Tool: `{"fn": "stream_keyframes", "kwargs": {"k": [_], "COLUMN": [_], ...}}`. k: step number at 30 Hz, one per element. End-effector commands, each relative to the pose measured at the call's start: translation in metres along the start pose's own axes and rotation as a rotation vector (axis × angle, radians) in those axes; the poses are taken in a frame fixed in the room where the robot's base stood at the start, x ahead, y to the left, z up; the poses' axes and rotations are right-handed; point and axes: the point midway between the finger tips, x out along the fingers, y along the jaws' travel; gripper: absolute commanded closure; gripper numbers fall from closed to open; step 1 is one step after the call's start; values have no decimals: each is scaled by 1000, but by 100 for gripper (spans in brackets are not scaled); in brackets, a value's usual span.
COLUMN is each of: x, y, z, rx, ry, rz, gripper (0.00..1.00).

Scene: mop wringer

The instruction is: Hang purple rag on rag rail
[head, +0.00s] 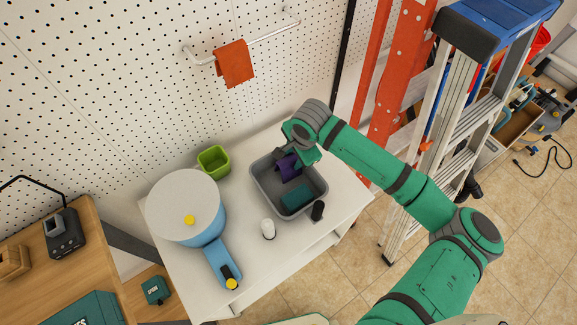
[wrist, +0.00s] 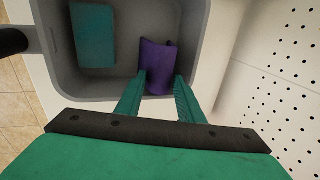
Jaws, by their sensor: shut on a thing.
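The purple rag (head: 288,166) is at the far side of the grey bin, partly covered by my gripper in the head view. In the wrist view the purple rag (wrist: 157,64) lies between my gripper's fingertips (wrist: 160,84), which are shut on its near end. My gripper (head: 302,152) reaches down over the bin's far edge. The rag rail (head: 262,42) is a white bar on the pegboard wall, above and behind the bin. An orange rag (head: 234,64) hangs over its left part; the rail's right part is bare.
The grey bin (head: 266,196) stands on a white table (head: 180,268) and holds a teal block (head: 296,197). A green cup (head: 213,161), a blue wringer bucket (head: 190,208), a white bottle (head: 268,229) and a black item (head: 317,211) stand around it. A ladder (head: 455,95) is at the right.

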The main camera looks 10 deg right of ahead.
Motion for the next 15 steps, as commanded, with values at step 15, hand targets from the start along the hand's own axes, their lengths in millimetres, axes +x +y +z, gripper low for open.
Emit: {"fn": "stream_keyframes", "kwargs": {"k": [15], "x": [-26], "y": [-7], "z": [2], "rx": [-3], "ry": [-3], "rz": [-1], "gripper": [97]}}
